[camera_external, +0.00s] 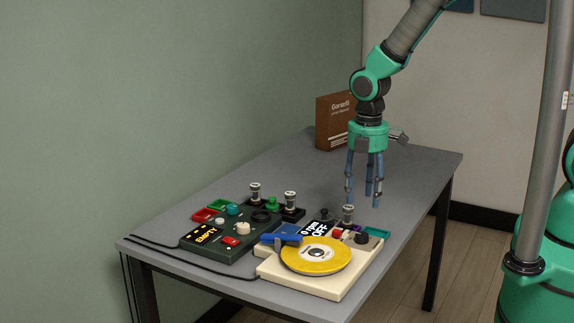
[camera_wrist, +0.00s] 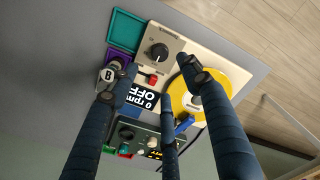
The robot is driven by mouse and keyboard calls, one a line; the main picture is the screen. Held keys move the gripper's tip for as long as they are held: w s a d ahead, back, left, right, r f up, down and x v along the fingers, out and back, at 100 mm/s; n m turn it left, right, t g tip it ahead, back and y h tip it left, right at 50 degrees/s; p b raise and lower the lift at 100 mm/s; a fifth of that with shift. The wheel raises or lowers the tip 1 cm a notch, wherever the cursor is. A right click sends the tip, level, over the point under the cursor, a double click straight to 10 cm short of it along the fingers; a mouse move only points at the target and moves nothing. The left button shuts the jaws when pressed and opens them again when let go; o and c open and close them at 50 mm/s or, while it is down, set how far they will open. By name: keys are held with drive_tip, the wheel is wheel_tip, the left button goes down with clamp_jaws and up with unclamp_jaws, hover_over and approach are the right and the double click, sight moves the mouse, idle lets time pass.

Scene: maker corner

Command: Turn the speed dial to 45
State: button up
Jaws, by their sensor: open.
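The cream turntable unit (camera_external: 310,283) stands at the near right of the table, with a yellow disc (camera_external: 316,254) on it. Its black speed dial (camera_wrist: 158,52) is on a grey panel in the wrist view, and it also shows in the external view (camera_external: 361,238). The dial's marks are too small to read. A display (camera_wrist: 145,97) reads "0 rpm OFF". A red switch (camera_wrist: 151,78) sits beside the dial. My three-fingered gripper (camera_external: 364,202) is open and empty, pointing down above the unit and apart from the dial.
A dark green box (camera_external: 235,245) marked "Empty" stands left of the turntable. Small coloured trays and several metal-topped posts (camera_external: 290,203) stand behind the units. A brown box (camera_external: 334,122) is at the back. The table (camera_external: 410,170) is clear at the right rear.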

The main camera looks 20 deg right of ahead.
sight(362, 234)
wheel_tip(362, 234, down, 11)
drive_tip(key=shift+b, duration=1)
drive_tip(key=c, duration=1.2)
